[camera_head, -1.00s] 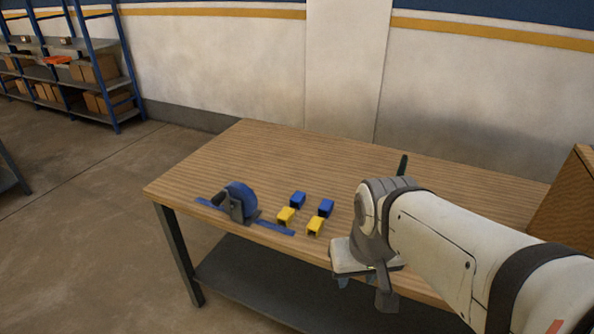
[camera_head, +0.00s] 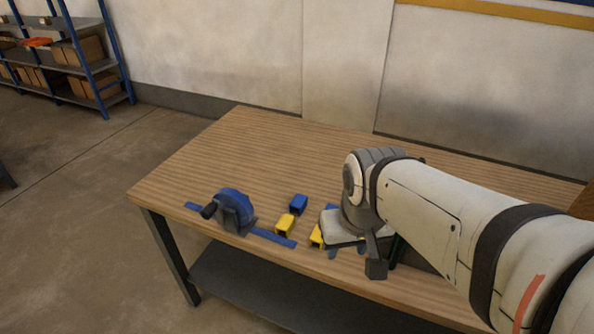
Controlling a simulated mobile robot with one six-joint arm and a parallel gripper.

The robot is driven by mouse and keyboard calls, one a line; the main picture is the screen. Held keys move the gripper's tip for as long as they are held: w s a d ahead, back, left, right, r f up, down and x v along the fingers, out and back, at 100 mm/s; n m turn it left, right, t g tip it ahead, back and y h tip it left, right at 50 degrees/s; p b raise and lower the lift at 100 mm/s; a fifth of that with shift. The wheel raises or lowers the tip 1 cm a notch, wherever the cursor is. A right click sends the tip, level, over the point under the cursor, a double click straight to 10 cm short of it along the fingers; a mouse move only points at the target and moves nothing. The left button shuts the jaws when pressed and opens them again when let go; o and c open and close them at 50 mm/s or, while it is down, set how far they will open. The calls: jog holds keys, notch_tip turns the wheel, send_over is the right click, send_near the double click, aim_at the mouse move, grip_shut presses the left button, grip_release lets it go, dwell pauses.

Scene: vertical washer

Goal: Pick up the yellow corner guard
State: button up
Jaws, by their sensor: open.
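Two yellow corner guards lie on the wooden table near its front edge. One yellow corner guard (camera_head: 285,223) is fully in view. The other yellow corner guard (camera_head: 316,236) is partly hidden behind my gripper. My gripper (camera_head: 346,252) is at the front edge of the table, just right of the partly hidden yellow guard. It is open, with its fingertips small and mostly covered by its own body. No object shows between its fingers.
A blue corner guard (camera_head: 299,204) sits behind the first yellow one; a second blue one (camera_head: 331,207) is mostly hidden by my arm. The wooden table (camera_head: 240,150) is clear at the back.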

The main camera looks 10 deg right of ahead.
jog(key=shift+o, duration=0.7)
jog(key=shift+w, duration=0.25)
jog(key=shift+o, duration=1)
jog(key=w+f+m+g+b, duration=0.1)
jog(key=w+f+m, duration=0.1)
jog(key=w, duration=0.5)
jog(key=shift+w+f+m, duration=0.3)
jog(key=shift+f, duration=0.4)
jog(key=m+g+b, duration=0.2)
jog(key=m, duration=0.2)
send_over(318, 236)
jog(key=f, duration=0.7)
jog(key=shift+s+a+f, duration=0.15)
jog(key=shift+a+f, duration=0.05)
jog(key=shift+f, duration=0.5)
jog(key=shift+w+d+f, duration=0.1)
jog(key=shift+f, duration=1.75)
jog(key=shift+w+d+f, duration=0.1)
jog(key=shift+f, duration=1.75)
